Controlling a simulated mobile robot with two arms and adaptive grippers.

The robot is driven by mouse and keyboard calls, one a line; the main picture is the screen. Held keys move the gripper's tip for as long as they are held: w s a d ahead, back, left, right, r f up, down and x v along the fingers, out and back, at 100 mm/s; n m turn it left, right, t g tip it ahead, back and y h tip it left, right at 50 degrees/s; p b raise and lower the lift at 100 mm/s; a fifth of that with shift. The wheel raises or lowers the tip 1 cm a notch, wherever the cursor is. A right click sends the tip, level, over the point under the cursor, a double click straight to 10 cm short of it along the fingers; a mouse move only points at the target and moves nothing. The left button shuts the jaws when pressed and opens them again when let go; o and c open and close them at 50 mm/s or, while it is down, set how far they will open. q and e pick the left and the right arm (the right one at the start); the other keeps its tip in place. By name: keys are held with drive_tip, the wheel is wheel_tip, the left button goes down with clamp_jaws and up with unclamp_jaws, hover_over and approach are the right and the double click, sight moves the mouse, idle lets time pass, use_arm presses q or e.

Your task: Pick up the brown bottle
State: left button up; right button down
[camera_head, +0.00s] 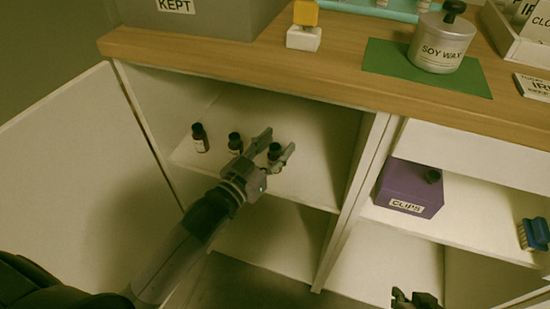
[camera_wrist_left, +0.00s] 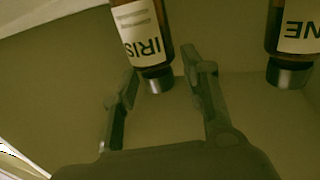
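Three small brown bottles with black caps and white labels stand in a row on the upper shelf of the open cabinet: a left one (camera_head: 200,140), a middle one (camera_head: 235,144) and a right one (camera_head: 274,152). My left gripper (camera_head: 277,141) is open, its fingers on either side of the right bottle. In the left wrist view the bottle labelled IRIS (camera_wrist_left: 145,35) appears upside down, its cap near and between the spread fingertips (camera_wrist_left: 165,78). Another bottle, with a label ending in NE (camera_wrist_left: 295,40), is at the right. My right gripper (camera_head: 415,299) is partly cut off at the bottom edge.
The wooden top (camera_head: 230,63) overhangs the shelf. An open door (camera_head: 75,185) is at left, a divider (camera_head: 355,190) at right. A purple CLIPS box (camera_head: 410,186) and a blue brush (camera_head: 535,233) are in the right section. A SOY WAX tin (camera_head: 440,45) stands on a green mat (camera_head: 385,60).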

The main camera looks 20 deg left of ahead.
use_arm(q)
clamp_jaws()
idle(0.4)
